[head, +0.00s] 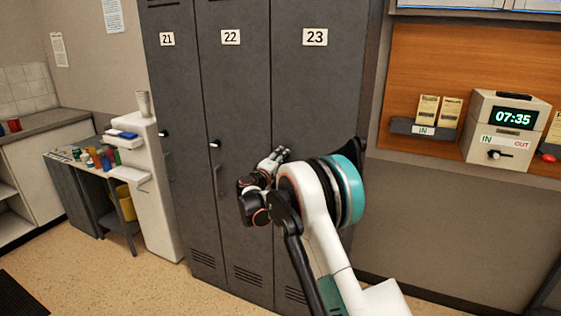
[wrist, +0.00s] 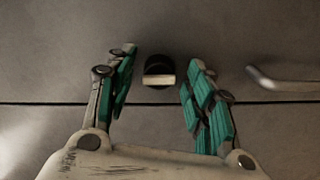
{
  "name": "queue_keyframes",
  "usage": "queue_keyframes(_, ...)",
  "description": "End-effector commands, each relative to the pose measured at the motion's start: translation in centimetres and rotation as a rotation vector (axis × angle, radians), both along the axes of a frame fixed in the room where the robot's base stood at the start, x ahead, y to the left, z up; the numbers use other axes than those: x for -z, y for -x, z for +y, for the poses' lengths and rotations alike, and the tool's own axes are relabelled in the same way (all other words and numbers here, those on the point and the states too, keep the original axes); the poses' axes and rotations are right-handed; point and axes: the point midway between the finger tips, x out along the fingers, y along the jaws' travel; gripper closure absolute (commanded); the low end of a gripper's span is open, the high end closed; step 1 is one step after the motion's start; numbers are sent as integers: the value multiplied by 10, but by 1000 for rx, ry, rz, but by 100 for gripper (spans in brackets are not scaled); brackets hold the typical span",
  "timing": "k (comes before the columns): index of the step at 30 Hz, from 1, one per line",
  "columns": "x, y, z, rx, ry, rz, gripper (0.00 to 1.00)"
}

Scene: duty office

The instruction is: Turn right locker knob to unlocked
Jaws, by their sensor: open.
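Locker 23 (head: 314,90) is the rightmost of three dark grey lockers in the head view. Its knob is hidden there behind my gripper (head: 279,156). In the wrist view the knob (wrist: 159,71) is a round black disc with a pale bar lying level across the picture. My gripper (wrist: 162,62) is open, one green-padded finger on each side of the knob. Gaps show between the knob and both fingers, so neither visibly touches it. I cannot tell how deep the fingertips sit relative to the knob.
A bar handle (wrist: 290,84) sits right of the knob in the wrist view, and a dark door seam runs below it. Locker 22 (head: 231,85) has its own knob (head: 215,144). A shelf with a clock box (head: 505,125) is on the right wall.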

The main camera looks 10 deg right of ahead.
Motion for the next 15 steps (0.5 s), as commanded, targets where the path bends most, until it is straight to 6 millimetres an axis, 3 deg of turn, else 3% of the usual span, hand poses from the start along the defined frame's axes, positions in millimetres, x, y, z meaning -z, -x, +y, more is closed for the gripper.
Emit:
queue_keyframes(5, -1, 11, 10, -2, 0, 0, 52)
queue_keyframes(15, 0, 65, 49, -2, 0, 0, 52)
